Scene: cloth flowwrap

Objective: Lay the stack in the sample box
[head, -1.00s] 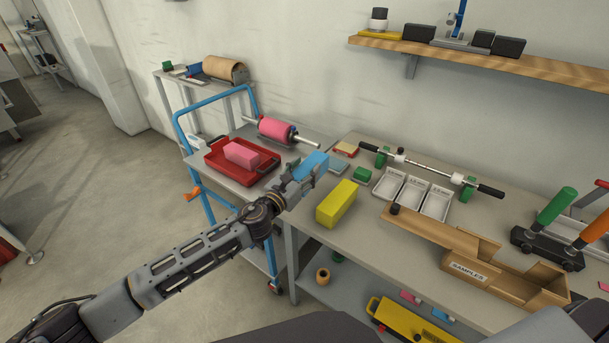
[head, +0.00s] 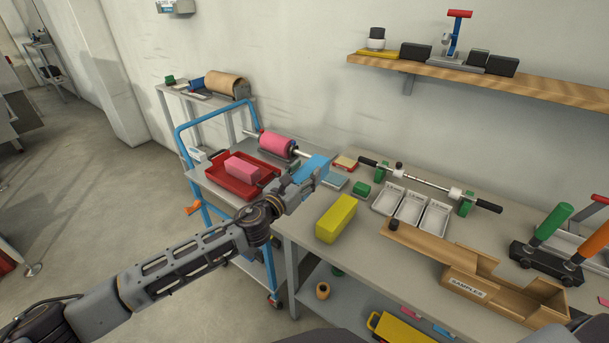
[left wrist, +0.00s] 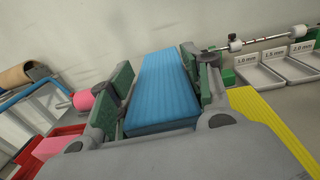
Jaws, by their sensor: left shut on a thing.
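My left gripper (head: 306,180) is shut on a blue stack (head: 312,167) and holds it near the left end of the bench. In the left wrist view the blue stack (left wrist: 164,88) lies between the green-padded fingers, with ridged sides. The cardboard sample box (head: 507,291), labelled SAMPLES, stands at the front right of the bench with its top open and a long flap reaching left. The stack is well to the left of the box. My right gripper does not show in either view.
A yellow block (head: 337,219) stands on the bench below the gripper. A red tray (head: 233,185) with a pink block is on the blue cart. A green-and-orange-handled tool (head: 546,255) stands behind the box.

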